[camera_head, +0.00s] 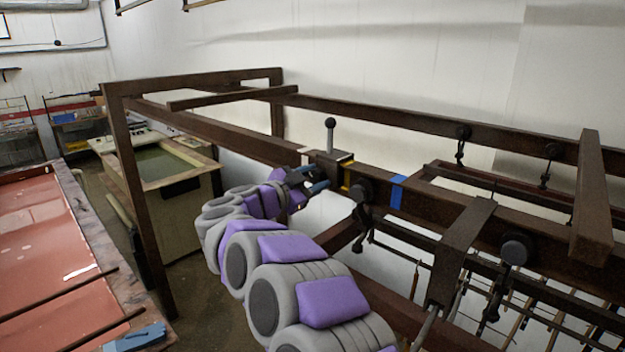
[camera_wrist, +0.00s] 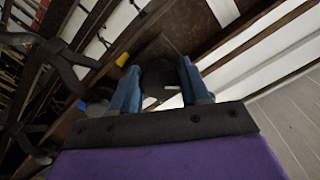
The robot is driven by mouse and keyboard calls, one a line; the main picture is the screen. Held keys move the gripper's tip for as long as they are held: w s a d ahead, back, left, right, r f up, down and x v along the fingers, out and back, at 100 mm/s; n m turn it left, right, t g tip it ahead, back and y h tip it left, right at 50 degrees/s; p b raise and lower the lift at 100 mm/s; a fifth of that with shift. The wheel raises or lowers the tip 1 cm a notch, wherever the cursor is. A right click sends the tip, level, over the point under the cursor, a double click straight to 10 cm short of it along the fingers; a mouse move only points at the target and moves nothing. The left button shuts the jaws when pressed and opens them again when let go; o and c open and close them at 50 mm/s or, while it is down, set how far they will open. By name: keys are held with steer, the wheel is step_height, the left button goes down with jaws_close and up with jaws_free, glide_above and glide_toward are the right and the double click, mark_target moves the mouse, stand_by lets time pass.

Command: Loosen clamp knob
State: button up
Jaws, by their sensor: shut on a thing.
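The dark clamp (camera_head: 328,161) sits on the brown rack rail (camera_head: 440,203), with an upright grey lever topped by a dark ball (camera_head: 330,123). My gripper (camera_head: 312,181) reaches the front side of this clamp from the lower left. In the wrist view, the blue fingers of my gripper (camera_wrist: 158,84) stand on either side of a dark round knob (camera_wrist: 159,72) and are shut on it. In the head view the knob is mostly hidden by the fingers. A yellow mark (camera_head: 346,177) and a blue tape mark (camera_head: 397,192) lie along the rail to the right.
Dark round-headed clamps hang from the rails, one close to the right (camera_head: 361,191) and another farther right (camera_head: 516,249). A brown crossbar (camera_head: 462,250) spans the frame. A red-topped table (camera_head: 35,240) and a cabinet (camera_head: 165,195) stand left. Open floor lies below my arm.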

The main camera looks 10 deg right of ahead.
steer(key=shift+f+n, duration=0.45)
steer(key=shift+n, duration=0.65)
steer(key=o, duration=0.7)
steer(key=shift+o, duration=1.4)
steer(key=shift+w+a, duration=0.1)
steer(key=shift+w, duration=0.15)
steer(key=shift+s+r, duration=0.25)
steer(key=b+v, duration=0.3)
steer(key=v, duration=1.4)
steer(key=shift+a, duration=0.2)
